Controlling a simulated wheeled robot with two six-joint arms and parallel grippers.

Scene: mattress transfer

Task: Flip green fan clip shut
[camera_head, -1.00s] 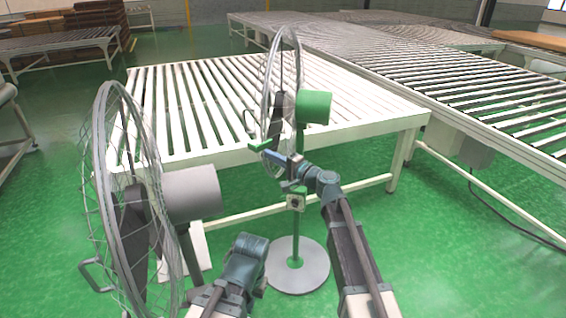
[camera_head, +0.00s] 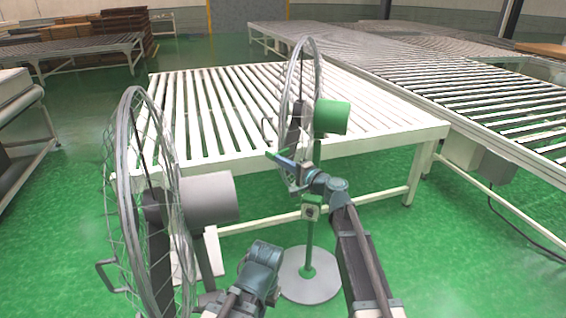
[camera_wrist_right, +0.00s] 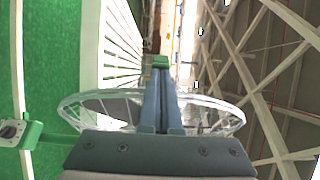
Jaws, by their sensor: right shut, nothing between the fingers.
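The green fan stands upright with a green motor housing (camera_head: 332,117), a wire cage (camera_head: 301,75) facing left and a round grey base (camera_head: 309,276). A small green clip (camera_head: 271,153) shows at the cage's lower left. It seems to be the green block at my fingertips in the right wrist view (camera_wrist_right: 160,61). My right gripper (camera_head: 279,158) is shut and empty, its fingers at or against the clip; contact is unclear. The clip's exact angle is partly hidden by the fingers. My left wrist shows low in the centre, but its fingers are not visible.
A grey fan (camera_head: 207,198) with a large wire cage stands close at the left. A white slatted table (camera_head: 215,160) lies behind both fans. A roller conveyor (camera_head: 440,85) runs along the right. Green floor is open at the lower right.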

